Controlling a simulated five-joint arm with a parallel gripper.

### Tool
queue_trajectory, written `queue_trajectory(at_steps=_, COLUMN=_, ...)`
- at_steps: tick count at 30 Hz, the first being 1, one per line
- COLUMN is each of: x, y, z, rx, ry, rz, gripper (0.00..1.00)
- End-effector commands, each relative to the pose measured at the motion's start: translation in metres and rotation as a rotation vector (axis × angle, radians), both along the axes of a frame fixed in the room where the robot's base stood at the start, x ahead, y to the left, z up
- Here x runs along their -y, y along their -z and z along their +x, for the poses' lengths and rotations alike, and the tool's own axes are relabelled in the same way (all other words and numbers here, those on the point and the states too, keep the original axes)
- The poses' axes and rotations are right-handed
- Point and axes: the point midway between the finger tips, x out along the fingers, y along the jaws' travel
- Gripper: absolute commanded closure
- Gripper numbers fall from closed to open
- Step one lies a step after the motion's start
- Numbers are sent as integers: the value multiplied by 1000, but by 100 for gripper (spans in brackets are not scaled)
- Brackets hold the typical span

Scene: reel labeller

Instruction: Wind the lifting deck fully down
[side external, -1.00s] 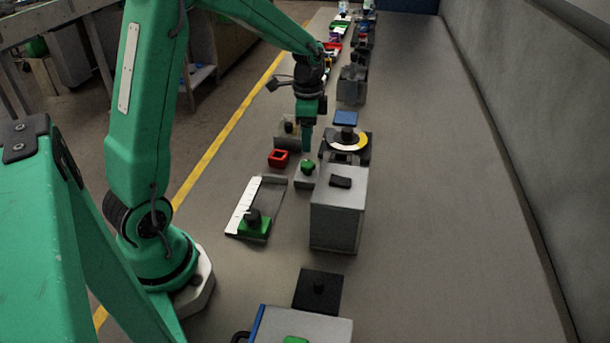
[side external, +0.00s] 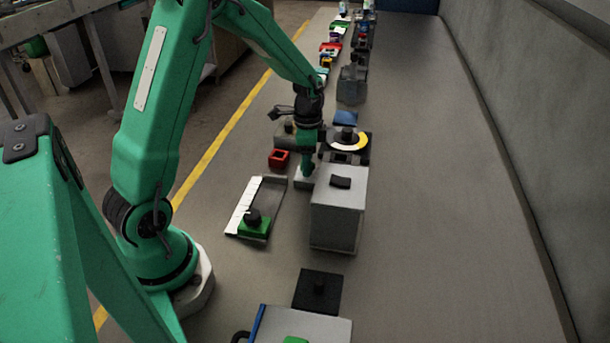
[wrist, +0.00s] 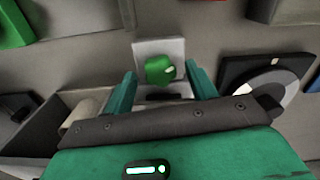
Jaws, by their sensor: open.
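A green knob (wrist: 160,70) with a pale mark sits on a small light grey base (wrist: 150,46) in the wrist view. My gripper (wrist: 161,84) is open, with one finger on each side of the knob; a small gap shows beside each finger, and I cannot tell whether either touches. In the side view my gripper (side external: 307,170) is low over the grey base (side external: 301,183) and hides the knob. I cannot tell which part is the lifting deck.
A tall grey box (side external: 338,210) with a black handle stands close in front of the base. A round dial (side external: 346,139) with a white and yellow ring is behind. A red open block (side external: 279,158) lies left. The right side of the bench is clear.

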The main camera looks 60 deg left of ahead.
Motion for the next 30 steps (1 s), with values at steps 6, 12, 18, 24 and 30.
queue_trajectory(at_steps=6, x=0, y=2, z=0, rx=0, ry=0, rz=0, gripper=43)
queue_trajectory(at_steps=12, x=0, y=2, z=0, rx=0, ry=0, rz=0, gripper=63)
queue_trajectory(at_steps=18, x=0, y=2, z=0, rx=0, ry=0, rz=0, gripper=88)
queue_trajectory(at_steps=24, x=0, y=2, z=0, rx=0, ry=-14, rz=0, gripper=88)
queue_trajectory(at_steps=30, x=0, y=2, z=0, rx=0, ry=-69, rz=0, gripper=88)
